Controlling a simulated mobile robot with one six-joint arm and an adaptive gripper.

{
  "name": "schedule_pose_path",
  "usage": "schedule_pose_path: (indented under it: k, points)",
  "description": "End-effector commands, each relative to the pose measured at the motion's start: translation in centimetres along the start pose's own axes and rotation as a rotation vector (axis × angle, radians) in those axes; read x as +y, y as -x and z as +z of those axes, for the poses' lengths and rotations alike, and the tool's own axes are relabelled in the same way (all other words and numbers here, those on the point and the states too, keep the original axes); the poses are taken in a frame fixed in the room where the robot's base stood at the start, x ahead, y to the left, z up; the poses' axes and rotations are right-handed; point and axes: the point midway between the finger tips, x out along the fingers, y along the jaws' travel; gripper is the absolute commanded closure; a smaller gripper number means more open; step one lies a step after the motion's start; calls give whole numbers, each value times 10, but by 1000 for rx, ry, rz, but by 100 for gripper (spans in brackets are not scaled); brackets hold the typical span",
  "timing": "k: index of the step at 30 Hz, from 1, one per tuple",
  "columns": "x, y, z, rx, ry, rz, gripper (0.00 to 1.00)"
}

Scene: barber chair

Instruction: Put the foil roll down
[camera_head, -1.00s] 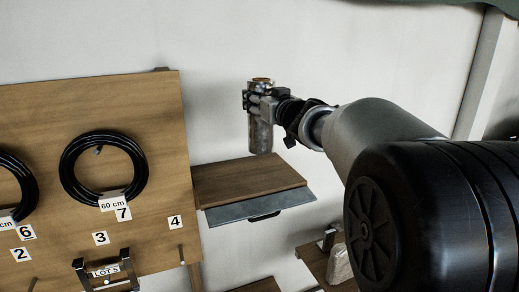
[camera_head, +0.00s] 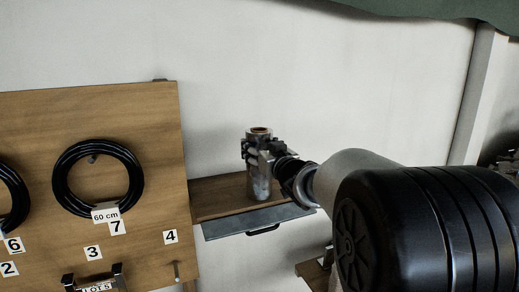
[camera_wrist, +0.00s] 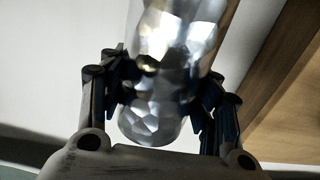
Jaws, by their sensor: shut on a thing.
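The foil roll (camera_head: 259,182) is a shiny, crinkled silver cylinder with a brownish core showing at its top end. It is upright in my gripper (camera_head: 257,150), whose fingers are shut around its upper part. In the wrist view the foil roll (camera_wrist: 172,40) sits between the two dark fingers of my gripper (camera_wrist: 165,85). In the head view the roll's lower end is in front of the wooden top of a small wall shelf (camera_head: 213,203). I cannot tell whether it touches the wood.
Below the shelf's front is a grey drawer-like panel (camera_head: 225,229) with a dark handle. To the left stands a wooden board (camera_head: 40,115) with black coiled cables (camera_head: 64,158) and number labels. The shelf top left of the roll is bare.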

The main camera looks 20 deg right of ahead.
Motion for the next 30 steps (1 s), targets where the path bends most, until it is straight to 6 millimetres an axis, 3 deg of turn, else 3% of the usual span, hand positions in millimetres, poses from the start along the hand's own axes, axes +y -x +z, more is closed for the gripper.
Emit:
schedule_pose_path:
  k: [5, 6, 15, 27, 30]
  points:
    - [0, 0, 1, 5, 1, -1, 100]
    - [0, 0, 4, -1, 0, 0, 41]
    - [0, 0, 3, -1, 0, 0, 22]
    - [0, 0, -3, 0, 0, 0, 22]
    - [1, 15, -1, 2, 1, 2, 22]
